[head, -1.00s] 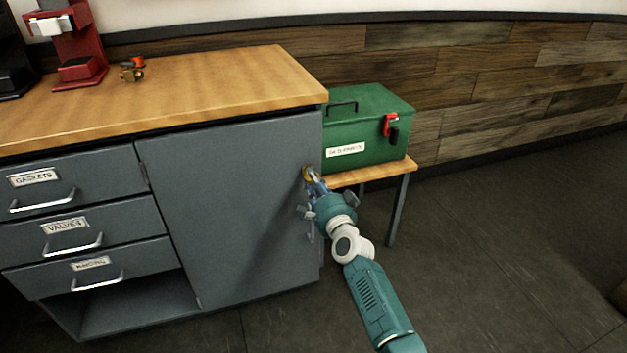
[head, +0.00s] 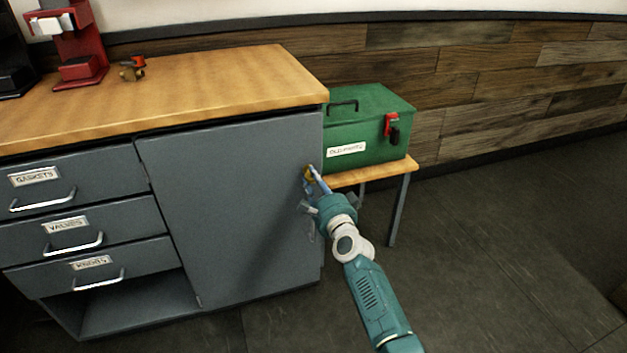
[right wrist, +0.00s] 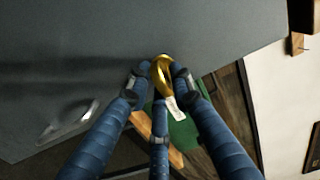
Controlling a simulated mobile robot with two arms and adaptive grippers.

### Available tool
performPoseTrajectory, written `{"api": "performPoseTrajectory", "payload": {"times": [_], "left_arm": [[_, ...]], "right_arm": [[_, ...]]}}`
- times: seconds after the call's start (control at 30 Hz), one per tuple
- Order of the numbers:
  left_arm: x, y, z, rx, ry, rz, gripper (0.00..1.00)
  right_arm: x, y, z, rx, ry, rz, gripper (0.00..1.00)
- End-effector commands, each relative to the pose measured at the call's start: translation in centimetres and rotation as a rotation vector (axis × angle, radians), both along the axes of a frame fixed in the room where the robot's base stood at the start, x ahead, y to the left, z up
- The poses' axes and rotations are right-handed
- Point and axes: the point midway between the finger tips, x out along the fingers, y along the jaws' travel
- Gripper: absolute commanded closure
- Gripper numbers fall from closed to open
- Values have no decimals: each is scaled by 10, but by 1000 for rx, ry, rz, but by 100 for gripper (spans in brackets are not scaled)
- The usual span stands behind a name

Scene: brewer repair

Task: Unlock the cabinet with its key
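The grey cabinet door (head: 225,215) stands closed beside the drawers in the head view. A brass key (head: 308,173) is at the lock near the door's upper right edge. In the right wrist view the key's golden bow (right wrist: 163,77) sits between my fingertips, close against the door. My right gripper (head: 313,176) is shut on the key; it also shows in the right wrist view (right wrist: 160,82). The key's shaft and the keyhole are hidden. My left gripper is not in view.
The door's metal handle (right wrist: 68,120) is below the lock. The worktop (head: 210,85) is above. The floor at right is clear.

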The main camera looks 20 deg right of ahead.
Motion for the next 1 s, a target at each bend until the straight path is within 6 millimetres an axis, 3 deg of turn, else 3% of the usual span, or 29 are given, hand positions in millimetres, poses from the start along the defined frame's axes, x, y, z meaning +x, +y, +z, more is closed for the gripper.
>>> {"api": "performPoseTrajectory", "payload": {"times": [0.33,0.47,1.0], "left_arm": [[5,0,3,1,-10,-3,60],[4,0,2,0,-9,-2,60],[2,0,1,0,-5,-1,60]], "right_arm": [[-1,0,0,-2,0,0,65],[-10,1,-1,0,1,1,65],[-109,-4,-1,-2,2,0,65]]}}
